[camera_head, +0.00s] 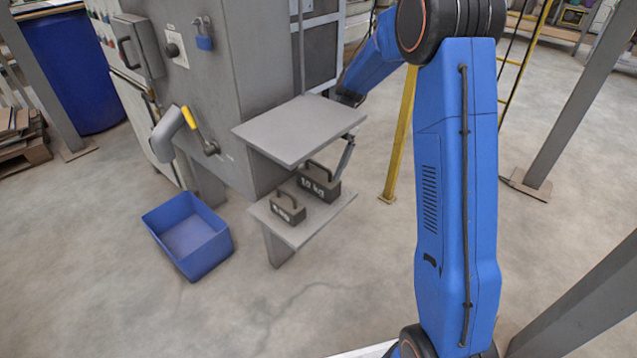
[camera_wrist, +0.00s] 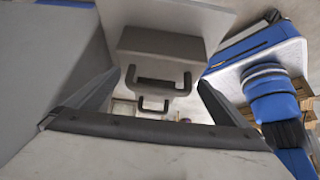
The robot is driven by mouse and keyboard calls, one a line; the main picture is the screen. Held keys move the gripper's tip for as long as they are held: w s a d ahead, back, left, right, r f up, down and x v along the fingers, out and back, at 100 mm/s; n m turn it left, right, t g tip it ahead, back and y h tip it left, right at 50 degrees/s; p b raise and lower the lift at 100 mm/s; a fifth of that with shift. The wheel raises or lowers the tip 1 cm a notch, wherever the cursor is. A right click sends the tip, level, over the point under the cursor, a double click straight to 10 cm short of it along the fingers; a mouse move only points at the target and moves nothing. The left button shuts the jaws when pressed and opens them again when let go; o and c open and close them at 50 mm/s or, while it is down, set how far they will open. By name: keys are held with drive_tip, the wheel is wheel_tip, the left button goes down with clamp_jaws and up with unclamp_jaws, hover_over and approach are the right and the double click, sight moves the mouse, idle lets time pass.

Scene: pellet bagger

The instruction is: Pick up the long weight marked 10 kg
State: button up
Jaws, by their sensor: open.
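The long weight marked 10 kg (camera_head: 322,187) is a dark grey block with a black bar handle on the lower shelf (camera_head: 318,222). A smaller weight (camera_head: 287,212) with a similar handle sits in front of it; its marking is hard to read. In the wrist view the larger block (camera_wrist: 160,43) shows close, with its handle (camera_wrist: 160,83) in line with the gap between my fingertips. A smaller handle (camera_wrist: 153,104) appears beyond it. My gripper (camera_wrist: 159,79) is open and empty, its fingers spread either side of the handle. In the head view it is mostly hidden near the upper shelf.
The upper shelf (camera_head: 300,128) overhangs the weights, leaving limited height above them. The grey machine cabinet (camera_head: 235,100) stands directly left. A blue bin (camera_head: 188,238) is on the floor at left. A yellow post (camera_head: 400,135) stands to the right. The floor in front is clear.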

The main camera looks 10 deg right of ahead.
drive_tip(key=shift+s+a+f, duration=0.1)
drive_tip(key=shift+f, duration=0.1)
drive_tip(key=shift+r, duration=0.1)
drive_tip(key=c, duration=2)
